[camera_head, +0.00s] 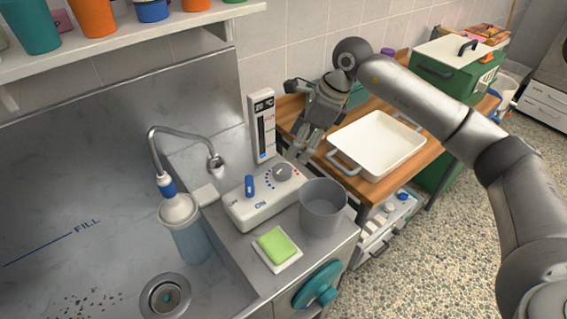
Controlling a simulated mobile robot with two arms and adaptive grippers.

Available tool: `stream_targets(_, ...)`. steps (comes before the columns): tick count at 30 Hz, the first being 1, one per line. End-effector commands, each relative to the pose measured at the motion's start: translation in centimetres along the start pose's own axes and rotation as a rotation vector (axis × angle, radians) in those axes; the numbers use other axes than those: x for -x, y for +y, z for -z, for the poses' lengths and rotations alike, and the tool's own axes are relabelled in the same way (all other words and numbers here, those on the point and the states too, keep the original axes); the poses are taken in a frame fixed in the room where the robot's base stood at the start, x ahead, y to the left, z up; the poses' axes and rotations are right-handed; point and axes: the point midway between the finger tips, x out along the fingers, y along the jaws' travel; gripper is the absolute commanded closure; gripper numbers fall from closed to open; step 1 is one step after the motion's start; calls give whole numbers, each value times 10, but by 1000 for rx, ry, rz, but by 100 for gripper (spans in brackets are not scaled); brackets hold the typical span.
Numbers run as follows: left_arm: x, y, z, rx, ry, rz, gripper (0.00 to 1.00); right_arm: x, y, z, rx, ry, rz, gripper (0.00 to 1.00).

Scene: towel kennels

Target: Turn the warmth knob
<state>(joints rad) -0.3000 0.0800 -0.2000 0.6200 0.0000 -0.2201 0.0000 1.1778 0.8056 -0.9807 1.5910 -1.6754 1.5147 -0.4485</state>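The warmth knob (283,171) is a round grey knob on top of a white control box (262,200), with a row of dots running from blue to red around it. A blue switch (250,186) stands to its left, above the OFF and ON markings. An upright display panel (263,127) behind the box has a digital readout and a bar with blue only at its bottom. My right gripper (303,153) points down just behind and to the right of the knob, apart from it. Its fingers look slightly parted, with nothing between them. My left gripper is out of view.
A grey metal cup (322,209) stands close to the box's right. A green sponge (277,244) lies in front. A white tray (378,143) sits on the wooden top to the right.

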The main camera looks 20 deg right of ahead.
Motion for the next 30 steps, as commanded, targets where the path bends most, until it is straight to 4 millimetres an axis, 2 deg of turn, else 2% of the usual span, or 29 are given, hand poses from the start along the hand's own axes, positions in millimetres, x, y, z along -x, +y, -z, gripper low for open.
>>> stream_targets(9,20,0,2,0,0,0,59,-58,2,-2,-2,-1,-7,36)
stream_targets(15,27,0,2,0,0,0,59,-86,2,-2,-1,-3,-5,36)
stream_targets(20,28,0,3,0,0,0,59,-96,2,-1,-1,-4,-4,36)
stream_targets(27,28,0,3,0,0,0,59,-97,2,-1,0,-4,-3,36)
stream_targets(28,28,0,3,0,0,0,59,-97,2,-1,0,-4,-3,37)
stream_targets(30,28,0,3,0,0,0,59,-97,2,-1,0,-4,-3,46)
